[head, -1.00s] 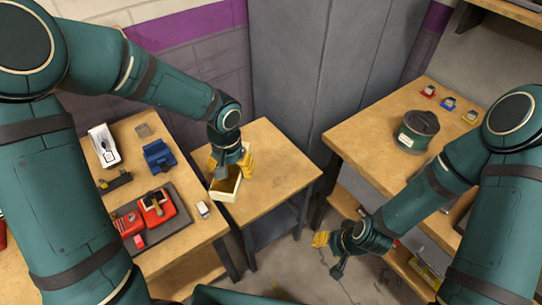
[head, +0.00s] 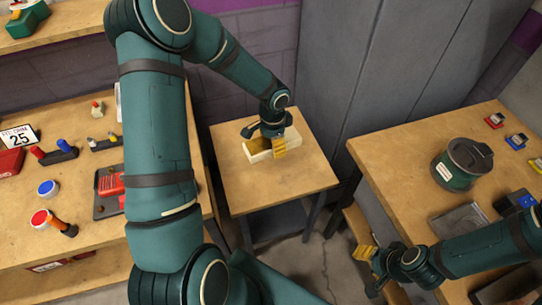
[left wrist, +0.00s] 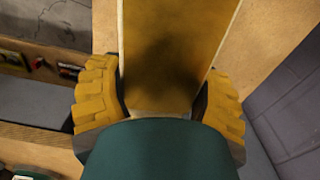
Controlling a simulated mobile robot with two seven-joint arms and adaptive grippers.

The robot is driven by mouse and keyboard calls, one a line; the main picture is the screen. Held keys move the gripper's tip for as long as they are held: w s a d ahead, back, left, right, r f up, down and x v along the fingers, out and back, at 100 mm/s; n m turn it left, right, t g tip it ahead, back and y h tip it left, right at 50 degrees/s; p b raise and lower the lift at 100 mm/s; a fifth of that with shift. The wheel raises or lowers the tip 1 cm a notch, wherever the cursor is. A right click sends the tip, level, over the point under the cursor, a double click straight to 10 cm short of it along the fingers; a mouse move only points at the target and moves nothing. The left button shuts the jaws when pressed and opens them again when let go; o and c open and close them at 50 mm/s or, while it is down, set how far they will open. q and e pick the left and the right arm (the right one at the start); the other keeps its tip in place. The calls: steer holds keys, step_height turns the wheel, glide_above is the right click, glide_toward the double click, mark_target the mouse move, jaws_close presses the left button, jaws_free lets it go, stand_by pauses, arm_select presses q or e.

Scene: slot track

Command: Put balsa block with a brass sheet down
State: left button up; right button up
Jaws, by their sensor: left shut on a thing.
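The balsa block (head: 257,156) is pale and oblong, with a brass-coloured sheet on its top face. My left gripper (head: 272,148) is shut on it from above, over the back middle of the small wooden table (head: 262,194). I cannot tell whether the block touches the table top. In the left wrist view the block (left wrist: 181,40) runs lengthwise between the two yellow finger pads, its brass face partly in shadow. My right gripper (head: 368,268) hangs low to the right of the small table, apart from everything; its opening is unclear.
The left workbench (head: 80,200) holds several tools and parts. The right workbench (head: 395,165) carries a dark green pot (head: 459,166) and a grey tray (head: 460,220). Grey lockers (head: 350,70) stand behind the small table. The front of the small table is clear.

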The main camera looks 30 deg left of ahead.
arm_select(q)
steer(key=a+f+m, duration=0.1)
steer(key=a+f, duration=0.1)
steer(key=f, duration=0.1)
steer(key=shift+a+b, duration=0.25)
steer(key=shift+b, duration=0.05)
steer(key=b, duration=0.1)
glide_above(266, 167)
steer(key=shift+m, duration=0.3)
step_height(266, 167, down, 6)
steer(key=shift+r, duration=0.25)
steer(key=shift+f+b, duration=0.7)
steer(key=shift+f, duration=1.6)
steer(key=shift+r, duration=0.1)
steer(key=shift+f, duration=0.2)
steer(key=o, duration=1.2)
steer(key=shift+r, duration=0.1)
